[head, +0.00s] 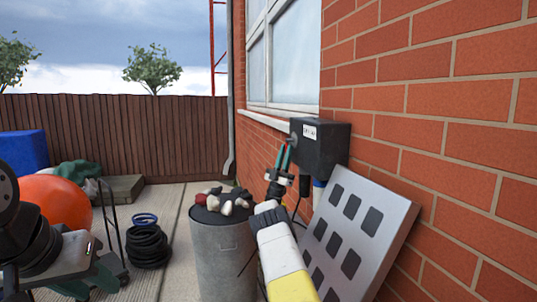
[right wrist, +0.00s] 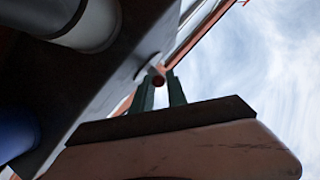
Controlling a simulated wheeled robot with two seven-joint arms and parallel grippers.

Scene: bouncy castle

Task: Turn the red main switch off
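The red switch (right wrist: 158,81) shows in the right wrist view as a small red-ended stub on the side of a dark box. The box (head: 322,150), black with a white label, is fixed to the brick wall in the head view. My right gripper (head: 284,157) reaches the box's left face. Its two green fingers (right wrist: 160,92) stand apart, one on each side of the red stub; I cannot tell whether they touch it. My left gripper (head: 92,276) is low at the left edge, its teal fingers apart and empty, far from the box.
A grey panel with dark squares (head: 352,228) leans against the wall below the box. A grey drum (head: 222,258) with gloves (head: 228,198) on top stands beside my right arm. A coiled black hose (head: 148,246) and an orange ball (head: 62,198) lie left. Paving between is clear.

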